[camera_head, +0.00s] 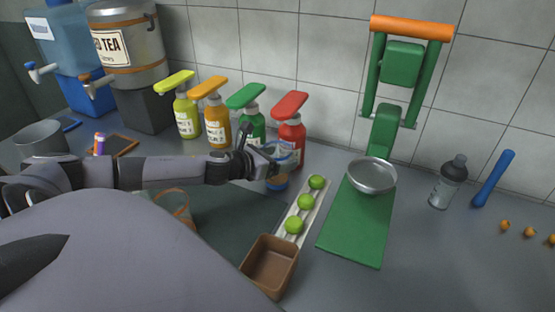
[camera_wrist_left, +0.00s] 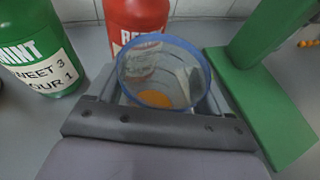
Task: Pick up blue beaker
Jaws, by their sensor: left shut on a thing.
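The blue beaker is clear with a blue rim (camera_wrist_left: 163,43). It stands upright between the fingers of my left gripper (camera_head: 268,160), which is shut on it in front of the red bottle. In the head view the gripper partly hides the beaker (camera_head: 284,154). A small orange and blue round piece (camera_head: 277,182) shows just below the gripper. Orange also shows through the bottom of the beaker in the left wrist view. I cannot tell whether the beaker touches what is below it. My right gripper is not in view.
Red (camera_head: 292,138), green (camera_head: 252,127), orange and yellow-green pump bottles stand behind the gripper. Right of it are a white tray with three limes (camera_head: 306,202), a brown box (camera_head: 270,264) and a green press (camera_head: 352,228) with a metal bowl (camera_head: 372,175).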

